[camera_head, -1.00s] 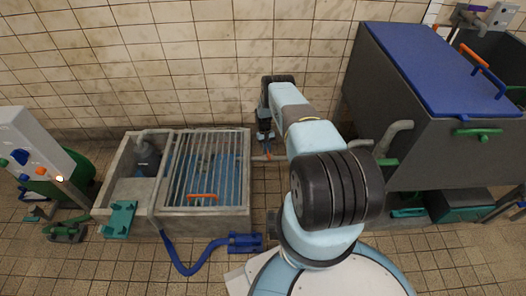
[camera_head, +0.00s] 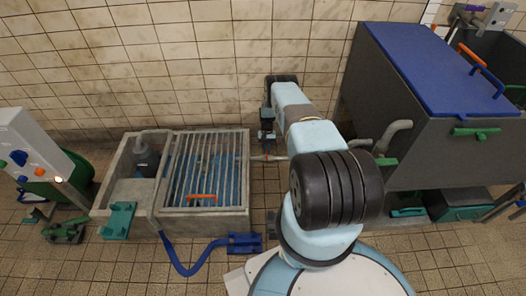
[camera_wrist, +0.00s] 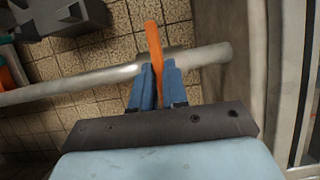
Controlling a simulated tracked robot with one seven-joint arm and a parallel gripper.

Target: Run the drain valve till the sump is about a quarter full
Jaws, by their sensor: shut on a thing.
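My gripper (camera_wrist: 155,76) is shut on an orange valve lever (camera_wrist: 153,45), its blue fingers on either side of it. The lever crosses a pale horizontal pipe (camera_wrist: 205,59) in the wrist view. In the head view my gripper (camera_head: 267,138) is beside the right wall of the sump, mostly hidden by my arm. The sump (camera_head: 205,213) is a concrete basin at left, covered by a metal grate (camera_head: 205,150). Blue shows between the grate bars; I cannot read a water level from it.
A dark tank (camera_head: 440,150) with a blue lid (camera_head: 430,65) stands at right. A grey control box (camera_head: 30,150) is at far left. A blue hose (camera_head: 185,268) lies on the tiled floor before the sump. An orange handle (camera_head: 201,196) lies on the grate.

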